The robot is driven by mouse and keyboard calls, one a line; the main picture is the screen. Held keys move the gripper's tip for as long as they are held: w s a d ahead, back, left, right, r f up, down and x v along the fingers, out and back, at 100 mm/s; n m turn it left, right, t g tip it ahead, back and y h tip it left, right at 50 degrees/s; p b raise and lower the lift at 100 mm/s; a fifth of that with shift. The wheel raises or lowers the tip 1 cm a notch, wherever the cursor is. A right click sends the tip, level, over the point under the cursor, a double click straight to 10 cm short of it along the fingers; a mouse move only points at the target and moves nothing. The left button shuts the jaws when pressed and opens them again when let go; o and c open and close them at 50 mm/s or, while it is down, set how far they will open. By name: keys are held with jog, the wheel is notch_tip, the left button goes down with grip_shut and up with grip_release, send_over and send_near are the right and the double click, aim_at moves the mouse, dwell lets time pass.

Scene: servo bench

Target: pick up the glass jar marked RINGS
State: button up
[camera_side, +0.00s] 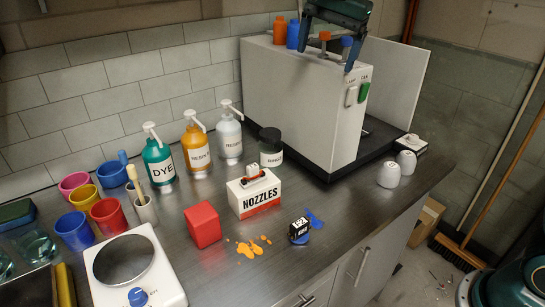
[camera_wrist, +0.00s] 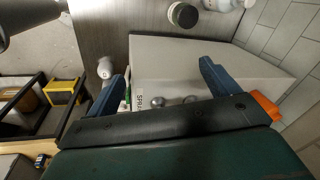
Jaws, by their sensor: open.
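A glass jar with a black lid (camera_side: 271,150) stands on the bench just left of the big white machine, behind the NOZZLES box. Its label is too small to read. In the wrist view a dark round lid (camera_wrist: 183,15) shows at the top, beyond the machine, and appears to be this jar. My gripper (camera_side: 328,50) is open and empty above the machine's top, up and right of the jar. In the wrist view its two blue fingers (camera_wrist: 163,82) are spread over the machine, well apart from the jar.
The white machine (camera_side: 290,95) stands beside the jar, with small coloured items on top. A clear pump bottle (camera_side: 229,135) is close on the jar's left. The NOZZLES box (camera_side: 254,195) is in front.

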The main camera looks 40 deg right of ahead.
jog(key=w+a+f+m+g, duration=0.1)
jog(key=w+a+f+m, duration=0.2)
jog(key=w, duration=0.5)
jog(key=m+g, duration=0.2)
jog(key=m, duration=0.1)
send_over(270, 132)
notch_tip(270, 132, down, 10)
jog(key=shift+f, duration=0.2)
jog(key=shift+f, duration=4.25)
jog(key=shift+f, duration=0.1)
jog(key=shift+f, duration=2.5)
jog(key=shift+c, duration=0.2)
jog(key=c, duration=1.1)
